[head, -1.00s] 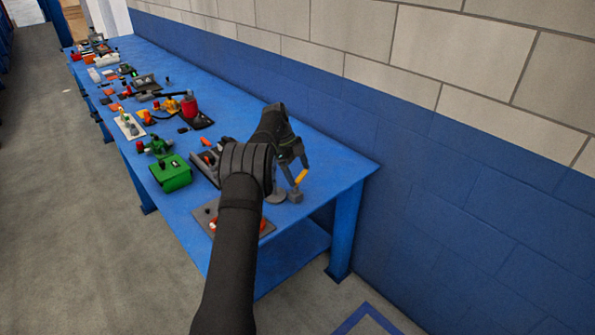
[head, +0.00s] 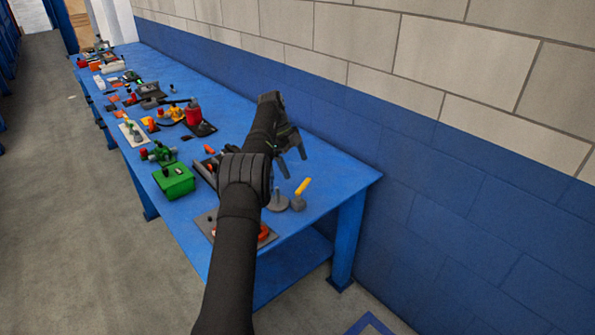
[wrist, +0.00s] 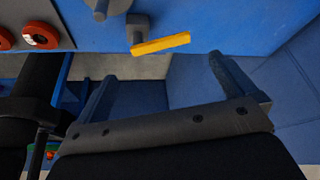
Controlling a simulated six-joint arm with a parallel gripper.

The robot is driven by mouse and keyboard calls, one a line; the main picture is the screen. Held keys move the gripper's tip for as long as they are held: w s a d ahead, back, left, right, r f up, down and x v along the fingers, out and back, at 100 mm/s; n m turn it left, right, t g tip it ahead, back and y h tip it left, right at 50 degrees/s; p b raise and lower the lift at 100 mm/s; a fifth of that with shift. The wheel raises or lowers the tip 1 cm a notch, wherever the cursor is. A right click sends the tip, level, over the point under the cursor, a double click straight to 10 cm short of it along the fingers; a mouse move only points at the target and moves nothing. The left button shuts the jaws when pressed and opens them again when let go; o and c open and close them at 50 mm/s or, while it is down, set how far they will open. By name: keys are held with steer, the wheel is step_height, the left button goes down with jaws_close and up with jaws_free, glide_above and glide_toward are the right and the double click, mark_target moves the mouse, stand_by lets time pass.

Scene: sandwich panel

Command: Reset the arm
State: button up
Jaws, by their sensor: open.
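My black arm reaches over the near end of the blue table. My gripper (head: 293,168) is open and empty above the table's right edge. In the wrist view its two fingers (wrist: 160,68) are spread wide with nothing between them. A small grey fixture with a yellow handle (head: 302,187) stands on the table just below the fingers. The handle tilts up to the right, and a gap shows between it and the fingertips. In the wrist view the yellow handle (wrist: 160,44) lies beyond the fingertips.
A grey round part (head: 277,203) stands beside the handle fixture. A grey plate (head: 209,226) with red parts is partly hidden by my arm. A green box (head: 174,181), a red cylinder (head: 193,114) and several other devices line the table. A blue and white block wall (head: 440,160) runs along the right.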

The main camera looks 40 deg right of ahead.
mark_target(303, 184)
steer(key=shift+w+r, duration=0.1)
steer(key=shift+r, duration=0.2)
steer(key=x, duration=0.7)
steer(key=shift+f, duration=0.3)
steer(key=shift+r+n, duration=0.1)
steer(key=shift+n, duration=0.2)
steer(key=shift+a, duration=0.1)
